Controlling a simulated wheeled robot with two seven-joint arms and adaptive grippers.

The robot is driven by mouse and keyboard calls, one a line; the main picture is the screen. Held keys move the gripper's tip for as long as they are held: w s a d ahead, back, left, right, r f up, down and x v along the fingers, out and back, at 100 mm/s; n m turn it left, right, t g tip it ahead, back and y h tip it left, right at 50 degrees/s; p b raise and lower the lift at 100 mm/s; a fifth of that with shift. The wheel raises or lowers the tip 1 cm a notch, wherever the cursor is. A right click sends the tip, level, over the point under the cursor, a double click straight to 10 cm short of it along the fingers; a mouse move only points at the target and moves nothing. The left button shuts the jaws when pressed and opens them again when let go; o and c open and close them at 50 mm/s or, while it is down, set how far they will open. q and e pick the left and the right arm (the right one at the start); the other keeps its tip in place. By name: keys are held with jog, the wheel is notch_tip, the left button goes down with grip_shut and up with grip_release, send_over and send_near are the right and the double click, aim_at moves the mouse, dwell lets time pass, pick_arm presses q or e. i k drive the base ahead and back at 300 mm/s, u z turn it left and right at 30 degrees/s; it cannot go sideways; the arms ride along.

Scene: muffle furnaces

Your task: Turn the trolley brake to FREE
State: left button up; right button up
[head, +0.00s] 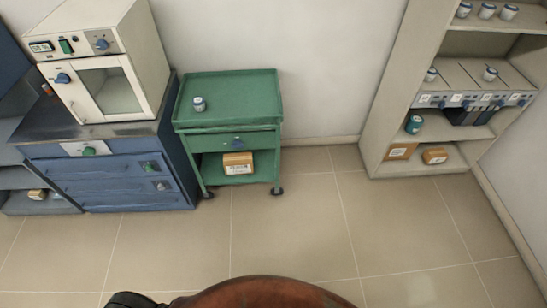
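The green trolley (228,87) stands against the back wall, right of the blue cabinet. It has a top tray, a front panel below it and a lower shelf, with dark wheels at the feet. A blue knob (238,143) sits on the front panel; any brake marking or setting is too small to read. A small jar with a blue-grey lid (199,104) stands on the top tray. A labelled brown box (238,163) is on the lower shelf. Neither gripper is recognisable in view.
A white furnace (111,84) stands on the blue cabinet (115,180) at the left. An open shelf unit (387,105) with jars and boxes stands at the right. The tiled floor (300,230) before the trolley is clear.

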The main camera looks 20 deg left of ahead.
aim_at(237, 144)
jog(key=z, duration=0.15)
jog(key=i, duration=0.9)
jog(key=u, duration=0.9)
